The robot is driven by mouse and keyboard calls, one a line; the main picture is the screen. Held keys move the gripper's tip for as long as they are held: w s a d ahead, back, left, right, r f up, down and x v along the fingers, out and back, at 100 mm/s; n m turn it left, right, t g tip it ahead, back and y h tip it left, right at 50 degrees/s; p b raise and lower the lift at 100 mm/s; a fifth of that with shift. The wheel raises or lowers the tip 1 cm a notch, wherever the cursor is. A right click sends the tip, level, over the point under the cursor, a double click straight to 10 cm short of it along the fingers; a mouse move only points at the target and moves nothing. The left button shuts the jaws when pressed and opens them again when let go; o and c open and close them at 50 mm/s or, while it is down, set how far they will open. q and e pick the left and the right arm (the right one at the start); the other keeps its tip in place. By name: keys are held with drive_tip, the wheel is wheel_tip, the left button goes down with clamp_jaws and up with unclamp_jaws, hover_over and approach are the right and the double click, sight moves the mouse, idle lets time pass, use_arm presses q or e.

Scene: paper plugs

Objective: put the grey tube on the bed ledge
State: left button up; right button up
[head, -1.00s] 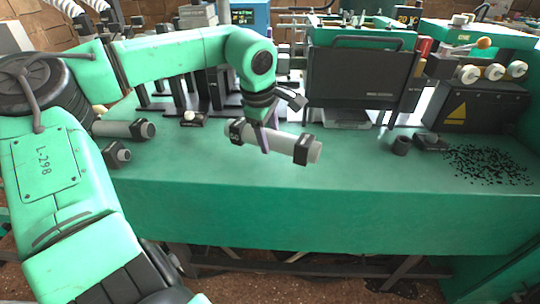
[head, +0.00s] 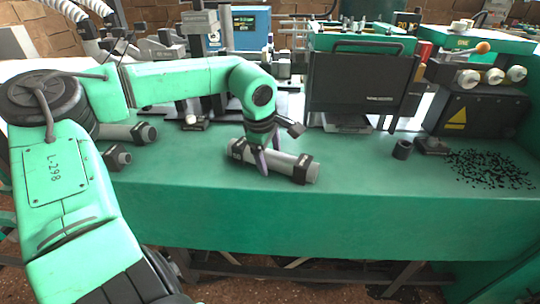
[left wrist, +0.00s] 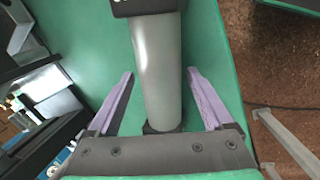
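The grey tube (head: 272,160), with black bands near its ends, lies on its side on the green bed ledge (head: 385,190). In the left wrist view the tube (left wrist: 158,75) runs between my gripper's two purple fingers. My left gripper (head: 268,156) is open, its fingers straddling the tube with a gap on each side. It also shows open in the left wrist view (left wrist: 161,73). One end of the tube is cut off at the top of that view. My right gripper is not in view.
Another grey tube (head: 121,132) and a short grey and black piece (head: 117,157) lie at the left of the ledge. A small black cup (head: 402,149) and scattered black bits (head: 490,168) are at the right. The ledge's middle right is clear.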

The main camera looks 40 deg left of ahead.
use_arm(q)
drive_tip(key=shift+r, duration=0.2)
drive_tip(key=a+p+v, duration=0.1)
drive_tip(key=v, duration=1)
drive_tip(key=shift+s+d+r, duration=0.25)
drive_tip(key=shift+d+r, duration=0.1)
drive_tip(key=shift+d, duration=0.15)
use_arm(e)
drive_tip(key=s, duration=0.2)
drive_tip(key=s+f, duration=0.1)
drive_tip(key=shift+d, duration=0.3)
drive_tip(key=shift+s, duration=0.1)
